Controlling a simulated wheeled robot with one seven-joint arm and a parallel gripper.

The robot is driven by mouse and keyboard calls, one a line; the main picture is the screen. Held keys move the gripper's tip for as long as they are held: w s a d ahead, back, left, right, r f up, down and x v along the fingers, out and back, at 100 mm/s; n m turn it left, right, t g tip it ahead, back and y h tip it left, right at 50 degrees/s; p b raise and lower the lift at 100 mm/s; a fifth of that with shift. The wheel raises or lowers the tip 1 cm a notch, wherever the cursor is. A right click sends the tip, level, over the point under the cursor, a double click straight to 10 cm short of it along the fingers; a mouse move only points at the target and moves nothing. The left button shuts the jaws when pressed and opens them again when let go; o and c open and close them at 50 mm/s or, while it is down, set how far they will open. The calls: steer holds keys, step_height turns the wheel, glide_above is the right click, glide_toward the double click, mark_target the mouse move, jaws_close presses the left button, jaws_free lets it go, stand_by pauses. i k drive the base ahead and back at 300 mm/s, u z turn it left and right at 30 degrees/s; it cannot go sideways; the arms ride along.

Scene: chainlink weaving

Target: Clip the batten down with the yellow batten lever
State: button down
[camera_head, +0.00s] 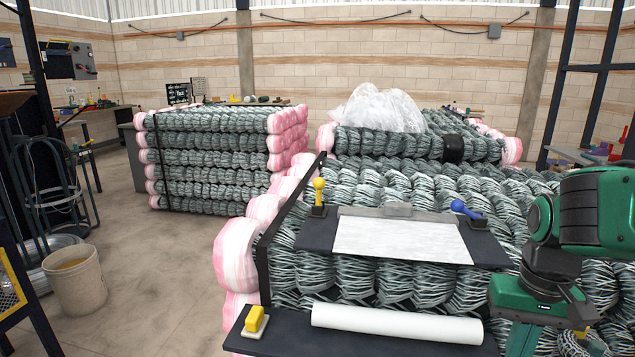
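The yellow batten lever (319,190) stands upright, ball knob up, on a dark base at the left end of a dark board (315,236). A blue lever (460,206) at the board's right end leans to the left. A thin grey batten (432,214) lies along the back edge of a white sheet (400,240), between the levers. Whether it is pressed tight I cannot tell. My green arm (595,215) is at the right, clear of the board and both levers. I cannot make out my gripper's fingers in this view.
A white roll (395,323) lies on a dark front shelf (330,346), with a yellow block (255,320) at its left. Mesh rolls (360,280) surround the board. A bucket (75,286) stands on open floor at left. The space above the board is clear.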

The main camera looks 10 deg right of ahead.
mark_target(319, 184)
steer(key=u, duration=0.8)
steer(key=i, duration=0.65)
steer(key=z, duration=0.45)
